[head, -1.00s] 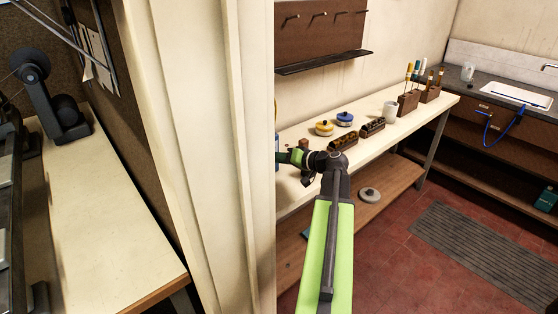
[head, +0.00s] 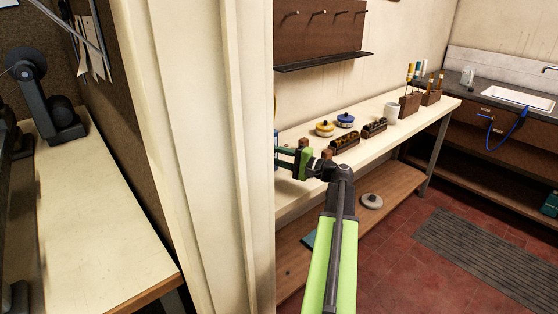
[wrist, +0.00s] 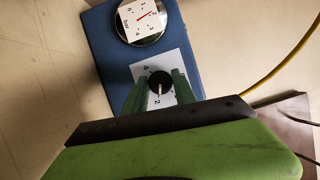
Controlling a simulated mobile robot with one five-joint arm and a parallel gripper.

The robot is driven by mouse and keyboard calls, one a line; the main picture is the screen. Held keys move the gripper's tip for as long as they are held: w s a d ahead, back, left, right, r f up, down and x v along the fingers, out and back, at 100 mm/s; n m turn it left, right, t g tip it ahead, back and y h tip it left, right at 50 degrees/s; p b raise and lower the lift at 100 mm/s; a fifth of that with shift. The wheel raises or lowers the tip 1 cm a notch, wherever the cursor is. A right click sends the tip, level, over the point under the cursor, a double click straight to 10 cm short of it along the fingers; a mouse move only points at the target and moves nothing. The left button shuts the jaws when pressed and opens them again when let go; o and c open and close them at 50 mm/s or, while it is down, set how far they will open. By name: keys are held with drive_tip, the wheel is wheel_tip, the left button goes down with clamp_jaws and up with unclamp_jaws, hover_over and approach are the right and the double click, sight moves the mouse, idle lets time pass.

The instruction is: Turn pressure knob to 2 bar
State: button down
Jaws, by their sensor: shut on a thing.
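The pressure knob (wrist: 160,82) is black with a white pointer line, on a white scale plate (wrist: 171,62) of a blue box (wrist: 101,40). The wrist view shows its pointer aimed down, close to the printed 2. My gripper (wrist: 159,94) is shut on the knob, one green finger on each side. Above it, a round gauge (wrist: 141,18) marked bar has a red needle pointing to the upper right; its exact reading is too small to tell. In the head view my gripper (head: 285,156) reaches left over the bench, its tips partly behind the pale post, which hides the knob.
A pale post (head: 190,150) stands left of my arm. A yellow hose (wrist: 283,66) runs right of the blue box.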

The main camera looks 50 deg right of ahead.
drive_tip(key=shift+f+m+t+b, duration=0.15)
drive_tip(key=shift+m+t+b, duration=0.45)
drive_tip(key=shift+m, duration=0.6)
drive_tip(key=c, duration=1)
unclamp_jaws()
drive_tip(key=b+v, duration=0.2)
drive_tip(key=v, duration=1.5)
drive_tip(key=shift+s+d, duration=0.1)
drive_tip(key=shift+s, duration=0.05)
